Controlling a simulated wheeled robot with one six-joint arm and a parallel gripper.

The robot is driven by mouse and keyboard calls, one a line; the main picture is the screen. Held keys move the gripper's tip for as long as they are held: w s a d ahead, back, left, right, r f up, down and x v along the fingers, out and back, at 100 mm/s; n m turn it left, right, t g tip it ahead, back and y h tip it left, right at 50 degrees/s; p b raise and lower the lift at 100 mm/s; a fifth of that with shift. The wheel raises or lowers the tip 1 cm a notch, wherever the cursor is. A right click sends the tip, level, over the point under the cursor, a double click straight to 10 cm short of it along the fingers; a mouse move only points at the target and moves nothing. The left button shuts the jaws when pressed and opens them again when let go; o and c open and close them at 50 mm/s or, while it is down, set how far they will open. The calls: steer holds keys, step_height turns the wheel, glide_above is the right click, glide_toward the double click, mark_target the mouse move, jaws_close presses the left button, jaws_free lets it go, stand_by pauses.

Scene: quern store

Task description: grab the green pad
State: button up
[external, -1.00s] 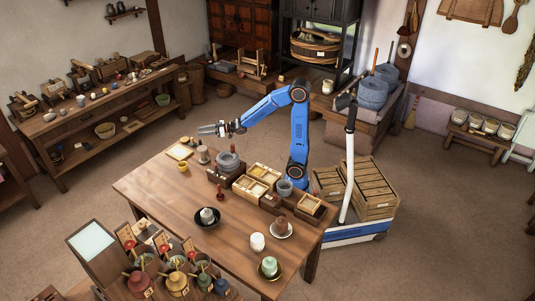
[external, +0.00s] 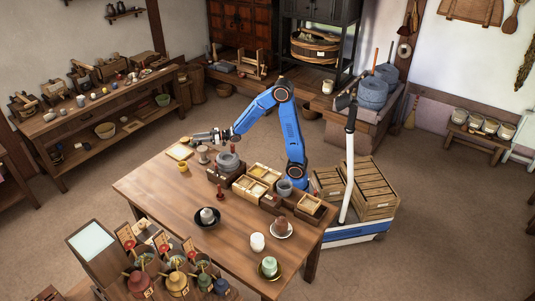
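My gripper (external: 192,140) is above the far left corner of the wooden table (external: 150,190), at the end of my blue arm. A rounded pale green item (external: 270,264) sits on a dark dish at the near end of the table.
Close to the gripper are a yellow cup (external: 183,167), a spool-like item (external: 203,155) and a grey stone quern (external: 229,161). Open wooden boxes (external: 249,187) stand near my arm's base. A dark bowl (external: 207,218) and white cup (external: 257,242) are nearer. The table's left front is clear.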

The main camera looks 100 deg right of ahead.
mark_target(192, 139)
steer(key=w, duration=0.4)
jaws_close()
